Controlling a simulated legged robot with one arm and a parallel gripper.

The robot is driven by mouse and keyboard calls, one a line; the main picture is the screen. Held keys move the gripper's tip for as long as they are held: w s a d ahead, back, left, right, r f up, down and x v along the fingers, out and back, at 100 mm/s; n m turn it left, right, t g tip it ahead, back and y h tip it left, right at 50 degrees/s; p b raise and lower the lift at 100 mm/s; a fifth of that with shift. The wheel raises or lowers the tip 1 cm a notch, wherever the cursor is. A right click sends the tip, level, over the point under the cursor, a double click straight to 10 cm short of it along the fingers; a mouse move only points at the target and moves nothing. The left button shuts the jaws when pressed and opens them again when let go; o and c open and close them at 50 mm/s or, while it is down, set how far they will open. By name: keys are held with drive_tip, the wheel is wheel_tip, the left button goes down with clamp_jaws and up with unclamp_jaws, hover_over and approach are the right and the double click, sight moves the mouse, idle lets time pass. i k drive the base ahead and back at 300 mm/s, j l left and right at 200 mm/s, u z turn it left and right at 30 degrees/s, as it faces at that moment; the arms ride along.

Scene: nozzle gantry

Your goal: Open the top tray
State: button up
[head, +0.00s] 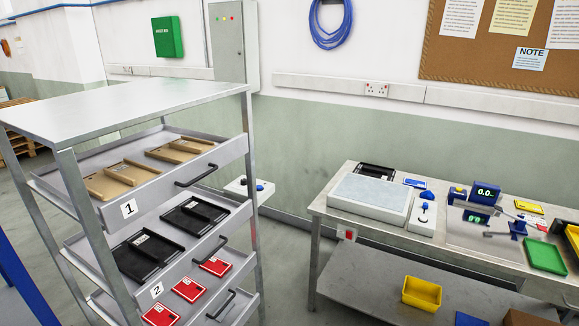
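The top tray (165,193) is in a grey metal rack on the left of the head view. Its front panel carries a label "1" (129,208) and a black bar handle (197,176). The front panel looks about in line with the rack's front posts. My gripper is not in view.
Below is a second tray labelled "2" (157,290) with black holders (150,255), then a lower tray with red items (189,289). A workbench (330,205) with tools stands at right. Floor shows between rack and bench.

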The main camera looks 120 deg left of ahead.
sight(117, 212)
drive_tip(key=u, duration=0.5)
drive_tip(key=i+u, duration=0.1)
drive_tip(key=u, duration=0.85)
drive_tip(key=i+u, duration=0.1)
drive_tip(key=u, duration=0.35)
drive_tip(key=l+u, duration=0.1)
drive_tip(key=u, duration=0.85)
drive_tip(key=i+l+u, duration=0.1)
drive_tip(key=u, duration=0.85)
drive_tip(key=k+j+u, duration=0.1)
drive_tip(key=u, duration=0.35)
drive_tip(key=j+u, duration=0.2)
drive_tip(key=u, duration=0.25)
drive_tip(key=k, duration=0.05)
